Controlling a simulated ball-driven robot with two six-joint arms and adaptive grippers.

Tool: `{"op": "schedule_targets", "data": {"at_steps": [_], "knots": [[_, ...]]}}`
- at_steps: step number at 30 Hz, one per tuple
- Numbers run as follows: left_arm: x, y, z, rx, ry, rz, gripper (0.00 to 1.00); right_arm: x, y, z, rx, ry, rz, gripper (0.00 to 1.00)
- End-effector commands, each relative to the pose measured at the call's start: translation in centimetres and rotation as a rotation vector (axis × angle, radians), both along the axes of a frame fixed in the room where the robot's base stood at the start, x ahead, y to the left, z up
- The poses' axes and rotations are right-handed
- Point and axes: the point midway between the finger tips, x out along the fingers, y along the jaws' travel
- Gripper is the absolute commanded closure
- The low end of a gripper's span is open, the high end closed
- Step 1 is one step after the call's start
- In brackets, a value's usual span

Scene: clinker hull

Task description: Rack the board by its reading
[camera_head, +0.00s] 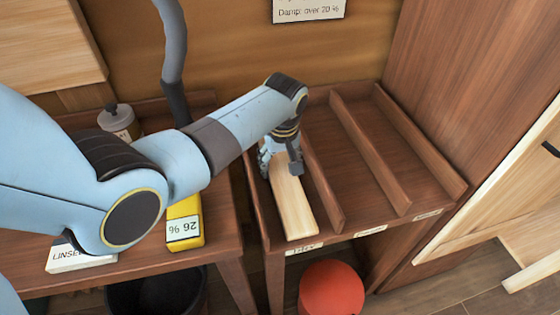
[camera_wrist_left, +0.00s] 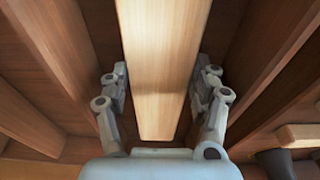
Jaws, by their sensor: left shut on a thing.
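The pale board (camera_head: 292,205) lies lengthwise in the left bay of the wooden rack (camera_head: 345,180). My left gripper (camera_head: 281,170) is over the board's far part, shut on it with a finger on each side. In the left wrist view the board (camera_wrist_left: 160,60) runs between the two fingers of the gripper (camera_wrist_left: 163,95). My right gripper is out of view.
Dividers part the rack into bays; the middle and right bays are empty. A linseed box (camera_head: 80,258) and a lidded can (camera_head: 118,120) stand on the bench.

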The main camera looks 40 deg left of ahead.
Motion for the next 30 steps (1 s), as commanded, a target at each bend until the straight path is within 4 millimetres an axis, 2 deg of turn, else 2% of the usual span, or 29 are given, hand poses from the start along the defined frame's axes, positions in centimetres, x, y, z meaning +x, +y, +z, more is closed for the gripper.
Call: {"op": "schedule_targets", "data": {"at_steps": [9, 10, 16, 25, 30], "knots": [[0.0, 0.0, -0.5, 0.0, 0.0, 0.0, 0.77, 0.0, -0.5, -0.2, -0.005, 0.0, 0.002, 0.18], [0.0, 0.0, -0.5, 0.0, 0.0, 0.0, 0.36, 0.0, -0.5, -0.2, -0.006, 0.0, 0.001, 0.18], [0.0, 0.0, -0.5, 0.0, 0.0, 0.0, 0.1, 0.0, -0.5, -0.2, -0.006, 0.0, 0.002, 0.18], [0.0, 0.0, -0.4, 0.0, 0.0, 0.0, 0.1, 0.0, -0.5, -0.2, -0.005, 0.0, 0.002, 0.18], [-0.1, -0.2, 1.5, 0.0, -0.004, 0.0, 0.1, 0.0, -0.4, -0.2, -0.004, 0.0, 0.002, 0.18]]}}
